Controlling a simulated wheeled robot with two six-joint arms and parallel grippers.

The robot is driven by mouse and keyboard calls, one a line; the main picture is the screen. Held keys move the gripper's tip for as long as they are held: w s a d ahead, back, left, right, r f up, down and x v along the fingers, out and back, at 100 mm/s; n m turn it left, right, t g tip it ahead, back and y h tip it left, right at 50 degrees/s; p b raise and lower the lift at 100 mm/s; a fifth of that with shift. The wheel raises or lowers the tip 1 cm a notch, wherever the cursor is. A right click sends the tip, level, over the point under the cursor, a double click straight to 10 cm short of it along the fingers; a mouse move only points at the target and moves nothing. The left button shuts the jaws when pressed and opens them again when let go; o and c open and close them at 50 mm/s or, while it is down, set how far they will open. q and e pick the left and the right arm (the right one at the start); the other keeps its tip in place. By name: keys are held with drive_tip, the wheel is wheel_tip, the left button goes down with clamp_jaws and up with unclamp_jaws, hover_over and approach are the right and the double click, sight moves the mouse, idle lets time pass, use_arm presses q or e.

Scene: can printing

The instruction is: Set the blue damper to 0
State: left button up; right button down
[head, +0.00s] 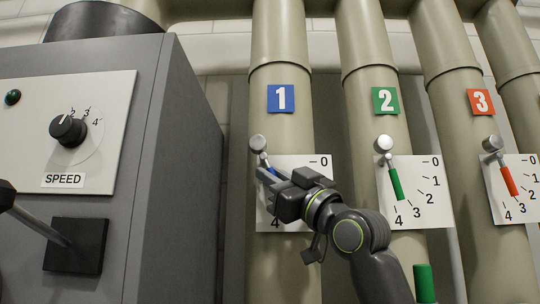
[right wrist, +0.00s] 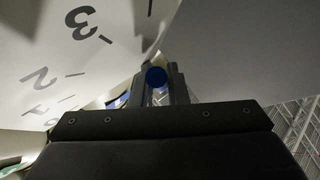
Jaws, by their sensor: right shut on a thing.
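The blue damper is on the pipe under the blue sign "1" (head: 281,98). Its round pivot (head: 258,143) and part of the lever show, with the lever slanting down and right. My right gripper (head: 268,175) is shut on the blue handle (head: 273,171), whose round end shows between the fingers in the right wrist view (right wrist: 156,76). On the white scale plate (head: 265,217), 0 shows at upper right and 4 at the bottom. My gripper and wrist hide the marks between, so the exact setting cannot be read. My left gripper is not in view.
To the right are the green damper handle (head: 396,184) and the red damper handle (head: 508,181) on their own pipes. A grey cabinet with a SPEED knob (head: 67,130) and a lever (head: 40,229) stands at the left. A green cylinder (head: 424,283) shows at the bottom right.

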sight(287, 156)
drive_tip(key=n+g+h+p, duration=0.1)
drive_tip(key=n+g+p, duration=0.1)
drive_tip(key=p, duration=0.1)
drive_tip(key=d+r+n+g+h+p, duration=0.1)
drive_tip(key=n+g+p, duration=0.1)
drive_tip(key=p, duration=0.1)
drive_tip(key=d+r+n+g+p, duration=0.1)
drive_tip(key=n+g+p, duration=0.1)
drive_tip(key=p, duration=0.1)
drive_tip(key=shift+r+h, duration=0.25)
drive_tip(key=shift+h, duration=0.15)
drive_tip(key=shift+d+r+n+g+h+p, duration=0.2)
drive_tip(key=shift+n+g+h+p, duration=0.4)
drive_tip(key=shift+h, duration=0.4)
drive_tip(key=shift+r+n+g+h, duration=0.25)
drive_tip(key=shift+n+h, duration=0.15)
drive_tip(key=shift+h, duration=0.25)
drive_tip(key=shift+r+n+g+h, duration=0.15)
drive_tip(key=shift+n+g+h, duration=0.2)
drive_tip(key=shift+h, duration=0.3)
drive_tip(key=c, duration=1.7)
unclamp_jaws()
drive_tip(key=shift+d+r, duration=0.1)
